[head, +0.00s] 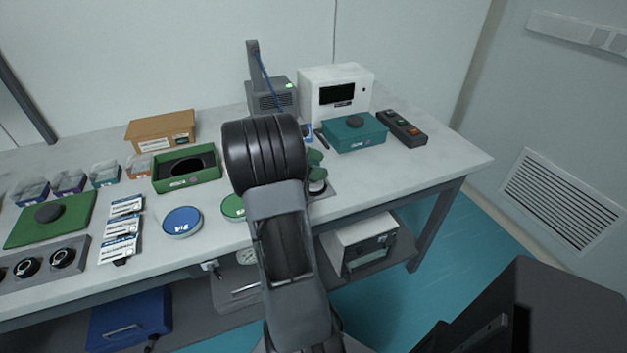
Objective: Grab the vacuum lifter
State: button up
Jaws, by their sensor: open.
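I cannot pick out the vacuum lifter with certainty. A thin dark tool (321,138) lies on the table just right of my arm, beside a small blue item (307,131), and may be it. My arm rises across the middle of the view, and its thick black joint hides part of the table behind it. My gripper is not visible; the arm covers where it could be.
The table (420,175) holds a teal box (355,133), a white instrument (336,91), a grey unit with a post (271,95), a green open box (187,168), a cardboard box (160,131) and a blue round dish (182,221).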

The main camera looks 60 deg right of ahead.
jog(key=shift+s+d+f, duration=0.1)
jog(key=shift+s+d, duration=0.1)
jog(key=shift+s, duration=0.1)
grip_shut()
dwell(0.5)
